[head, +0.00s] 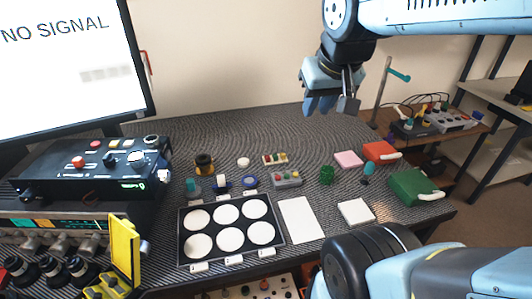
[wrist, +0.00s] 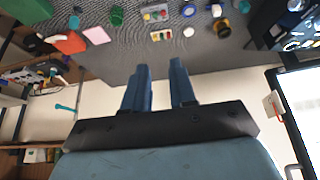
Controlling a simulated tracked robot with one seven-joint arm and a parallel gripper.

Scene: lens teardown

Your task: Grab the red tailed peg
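The red tailed peg appears to be the red block (head: 380,151) with a white tail, at the right back of the table in the head view. In the wrist view the red block (wrist: 70,43) is at the upper left, beside a pink block (wrist: 97,36). My gripper (head: 321,105) is raised above the back of the table, to the left of the red block and well apart from it. In the wrist view my gripper (wrist: 160,64) shows two blue fingers with a gap between them and nothing held.
A green block with a white tail (head: 415,188) lies in front of the red one. A pink block (head: 348,159) and a small teal-topped item (head: 368,170) stand close by. A green cylinder (head: 327,175) is farther left. A monitor (head: 70,60) stands at the left.

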